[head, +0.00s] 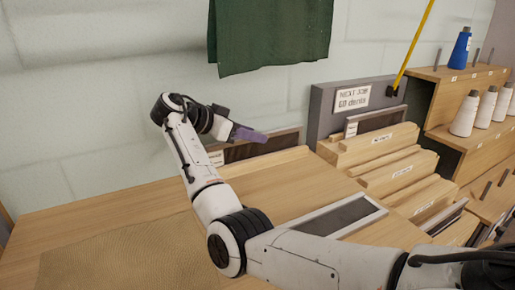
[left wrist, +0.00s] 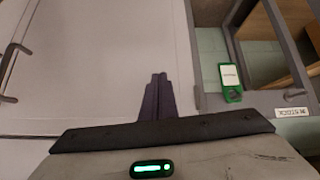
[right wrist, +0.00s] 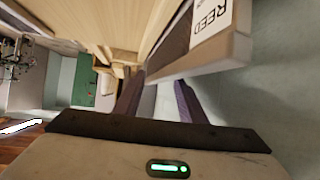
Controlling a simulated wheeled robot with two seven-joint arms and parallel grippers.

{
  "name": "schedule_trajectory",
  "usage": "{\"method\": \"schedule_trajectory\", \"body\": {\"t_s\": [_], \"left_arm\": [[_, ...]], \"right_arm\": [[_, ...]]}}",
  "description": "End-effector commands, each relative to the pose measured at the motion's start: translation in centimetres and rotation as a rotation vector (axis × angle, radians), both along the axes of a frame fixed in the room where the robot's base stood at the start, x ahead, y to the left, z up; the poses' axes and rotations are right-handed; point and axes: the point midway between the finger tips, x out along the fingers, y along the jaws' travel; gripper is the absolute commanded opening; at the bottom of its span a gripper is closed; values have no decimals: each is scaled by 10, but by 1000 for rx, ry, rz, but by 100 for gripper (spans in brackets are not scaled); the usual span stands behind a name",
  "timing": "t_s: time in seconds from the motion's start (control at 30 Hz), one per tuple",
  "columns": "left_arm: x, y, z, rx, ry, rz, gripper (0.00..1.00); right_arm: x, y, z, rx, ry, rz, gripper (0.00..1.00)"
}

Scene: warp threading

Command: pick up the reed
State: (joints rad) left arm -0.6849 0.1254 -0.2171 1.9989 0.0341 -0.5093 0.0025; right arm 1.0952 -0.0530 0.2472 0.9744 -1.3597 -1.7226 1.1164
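A reed, a long dark strip in a pale frame with a white label, stands near the wall at the back of the table (head: 262,145). In the right wrist view its label reads "REED" and its near end (right wrist: 205,62) is close ahead of the fingers. My right gripper (head: 250,134) is at this reed, partly in front of it. In the right wrist view its two purple fingers (right wrist: 160,85) are apart; whether they touch the reed is unclear. My left gripper (left wrist: 158,78) is outside the head view, its fingers together with nothing seen between them.
Another dark-faced framed piece (head: 345,215) lies on the table behind my right arm. A grey board with a job sign (head: 352,96) and stepped wooden racks (head: 375,150) stand to the right. White cones (head: 465,115) sit on a shelf.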

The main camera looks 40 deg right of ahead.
Motion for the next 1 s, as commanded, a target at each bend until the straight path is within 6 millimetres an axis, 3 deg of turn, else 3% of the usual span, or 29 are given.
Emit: {"method": "schedule_trajectory", "body": {"t_s": [0.07, 0.27, 0.3, 1.0], "left_arm": [[2, 0, 1, 0, -4, 1, 0], [3, 0, 1, 0, -5, 0, 0], [3, 0, 1, 0, -5, 0, 0], [-1, 1, -1, 1, 3, 1, 0]], "right_arm": [[0, 0, 0, 0, 0, 0, 35], [0, 1, 0, 0, 0, 0, 1], [0, 1, 0, 0, 0, 0, 0], [1, 1, 0, 0, 4, 5, 0]]}}
